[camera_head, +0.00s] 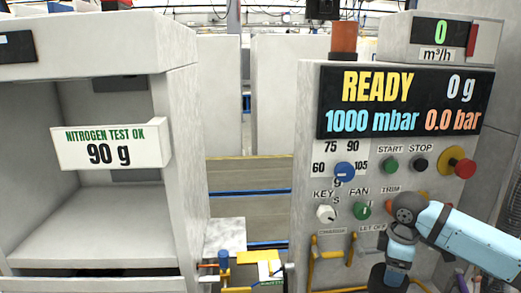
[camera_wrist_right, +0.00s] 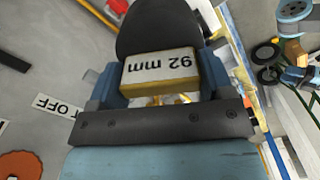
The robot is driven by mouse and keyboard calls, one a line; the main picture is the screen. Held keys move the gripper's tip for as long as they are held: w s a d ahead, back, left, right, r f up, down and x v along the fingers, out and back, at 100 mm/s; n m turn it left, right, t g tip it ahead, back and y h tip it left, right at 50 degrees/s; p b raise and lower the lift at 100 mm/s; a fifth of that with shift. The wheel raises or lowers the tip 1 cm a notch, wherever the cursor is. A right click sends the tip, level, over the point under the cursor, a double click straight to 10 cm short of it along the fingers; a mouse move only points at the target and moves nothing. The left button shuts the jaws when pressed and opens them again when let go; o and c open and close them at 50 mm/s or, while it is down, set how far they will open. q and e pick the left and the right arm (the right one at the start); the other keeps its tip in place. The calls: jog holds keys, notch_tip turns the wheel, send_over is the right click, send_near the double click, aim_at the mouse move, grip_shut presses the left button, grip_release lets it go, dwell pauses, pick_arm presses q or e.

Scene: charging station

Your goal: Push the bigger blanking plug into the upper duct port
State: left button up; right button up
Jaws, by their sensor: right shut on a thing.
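My right gripper (camera_head: 397,262) is low at the right in the head view, in front of the control panel. In the right wrist view the gripper (camera_wrist_right: 160,78) is shut on the tan block of a blanking plug (camera_wrist_right: 165,88) marked "92 mm". The plug's dark rounded body (camera_wrist_right: 165,30) reaches beyond the fingers. In the head view a dark part of the plug (camera_head: 378,275) shows beside the fingers at the bottom edge. I cannot make out the upper duct port or a second plug in either view. My left gripper is not in view.
The control panel (camera_head: 330,150) has a lit display (camera_head: 405,100), knobs and a red stop button (camera_head: 466,169). Yellow handles (camera_head: 313,250) stand out near my right gripper. An open cabinet (camera_head: 185,150) is at the left, with small coloured equipment (camera_head: 224,262) low in the middle.

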jog(key=a+m, duration=0.8)
jog(key=m, duration=0.5)
pick_arm(q)
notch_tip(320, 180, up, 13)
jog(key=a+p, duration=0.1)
jog(key=p, duration=1.4)
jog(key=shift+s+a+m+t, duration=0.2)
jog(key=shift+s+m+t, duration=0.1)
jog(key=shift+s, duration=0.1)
pick_arm(e)
jog(key=s+r, duration=1)
jog(key=s, duration=0.1)
jog(key=shift+a+r, duration=0.15)
jog(key=shift+r, duration=0.15)
